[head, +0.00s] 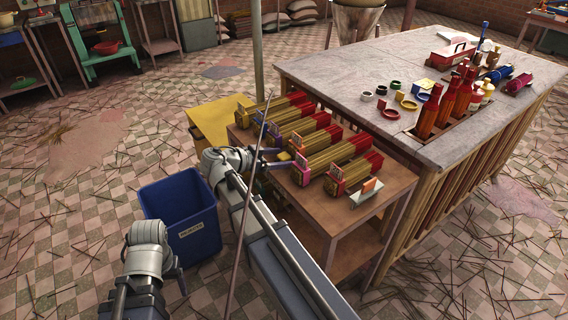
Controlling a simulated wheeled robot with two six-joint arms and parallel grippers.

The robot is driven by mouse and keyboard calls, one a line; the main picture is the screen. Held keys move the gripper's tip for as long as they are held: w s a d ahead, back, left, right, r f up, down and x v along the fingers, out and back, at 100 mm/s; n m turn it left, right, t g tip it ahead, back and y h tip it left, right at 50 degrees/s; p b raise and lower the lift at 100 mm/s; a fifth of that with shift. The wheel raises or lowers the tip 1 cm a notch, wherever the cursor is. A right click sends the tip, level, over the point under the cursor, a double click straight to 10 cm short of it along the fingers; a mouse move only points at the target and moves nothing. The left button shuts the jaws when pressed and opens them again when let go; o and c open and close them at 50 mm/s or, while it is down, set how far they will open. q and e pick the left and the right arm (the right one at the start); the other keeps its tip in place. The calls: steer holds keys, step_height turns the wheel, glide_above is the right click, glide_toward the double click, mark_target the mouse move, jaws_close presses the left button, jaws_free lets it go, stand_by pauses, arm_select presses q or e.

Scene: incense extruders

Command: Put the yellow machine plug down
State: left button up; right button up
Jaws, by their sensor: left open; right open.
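A small yellow piece (284,156), which may be the yellow machine plug, shows at the near edge of the small wooden table (318,212), beside the bundles of sticks. It is too small to be sure of. My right gripper (272,160) is open close to this piece, at the table's left edge; I cannot tell whether they touch. My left gripper (181,279) is open and low at the left, in front of the blue bin (182,209), with nothing visible in it.
Several bundles of incense sticks (352,170) lie in rows on the small table. A yellow box (215,118) stands behind it. The large grey-topped table (330,72) at right holds bottles (429,112), rings and a red toolbox (452,54). Loose sticks litter the floor.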

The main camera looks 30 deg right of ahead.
steer(key=shift+d, duration=0.1)
steer(key=shift+c, duration=0.3)
jaws_close()
